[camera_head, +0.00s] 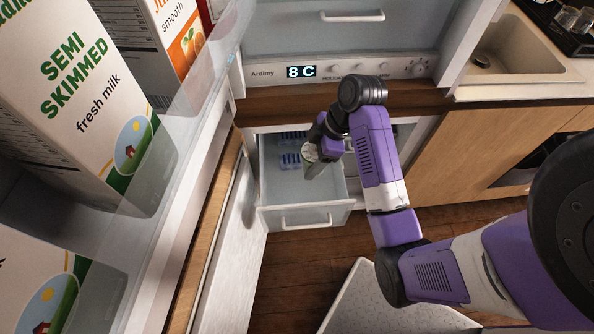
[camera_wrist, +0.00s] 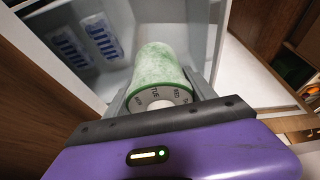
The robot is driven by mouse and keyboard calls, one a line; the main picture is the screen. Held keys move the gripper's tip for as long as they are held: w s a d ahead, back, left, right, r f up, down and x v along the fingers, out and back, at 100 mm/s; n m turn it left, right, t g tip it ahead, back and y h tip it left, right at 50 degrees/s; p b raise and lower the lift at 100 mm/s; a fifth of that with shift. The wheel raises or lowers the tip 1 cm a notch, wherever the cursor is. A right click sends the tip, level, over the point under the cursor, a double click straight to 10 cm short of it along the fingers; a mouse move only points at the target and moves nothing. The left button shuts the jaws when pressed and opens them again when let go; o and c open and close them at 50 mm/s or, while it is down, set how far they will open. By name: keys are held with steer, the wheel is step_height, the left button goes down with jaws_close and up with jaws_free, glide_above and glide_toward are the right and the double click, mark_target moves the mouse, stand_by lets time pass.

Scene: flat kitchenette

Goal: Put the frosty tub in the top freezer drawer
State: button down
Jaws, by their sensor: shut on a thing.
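The frosty tub (camera_wrist: 160,66) is green and white with frost, and a dial with day letters shows on its near end. My gripper (camera_wrist: 163,98) is shut on the tub, with a finger on each side of it. In the head view my gripper (camera_head: 318,152) holds the tub (camera_head: 314,168) over the pulled-out top freezer drawer (camera_head: 301,218). The tub looks tilted, and I cannot tell whether it touches the drawer floor. The gripper and arm hide part of the drawer's right side.
Blue-and-white packs (camera_head: 290,160) lie at the drawer's left back; they also show in the wrist view (camera_wrist: 102,40). The open fridge door with milk cartons (camera_head: 75,95) stands at left. The drawer front has a handle (camera_head: 306,222). A wooden cabinet (camera_head: 480,150) stands at right.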

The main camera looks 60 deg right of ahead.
step_height(320, 180, down, 20)
steer(key=shift+f, duration=0.1)
stand_by(0.5)
steer(key=shift+f+b, duration=0.1)
steer(key=shift+b, duration=0.3)
steer(key=shift+c, duration=1.5)
jaws_free()
steer(key=v, duration=1.2)
steer(key=shift+p, duration=0.4)
